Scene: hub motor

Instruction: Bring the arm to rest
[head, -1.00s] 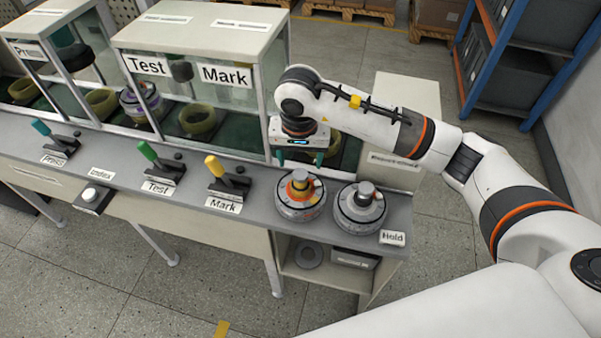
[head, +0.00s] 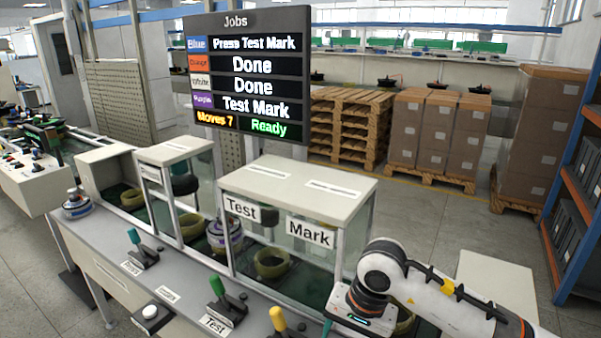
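My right arm comes in from the lower right. Its gripper (head: 335,328) hangs over the bench in front of the Mark end of the glazed cabinet. One teal finger shows at the bottom edge; the rest is cut off, so I cannot tell whether it is open or shut. My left arm is not in view. A hub motor with a blue top (head: 76,205) sits at the bench's far left end.
The Jobs screen (head: 247,75) lists Blue "Press Test Mark", Orange and White "Done", Purple "Test Mark", Moves 7, Ready. Teal (head: 137,243), green (head: 220,293) and yellow (head: 279,323) levers and a white button (head: 149,312) line the bench front. Boxes on pallets (head: 430,135) stand behind.

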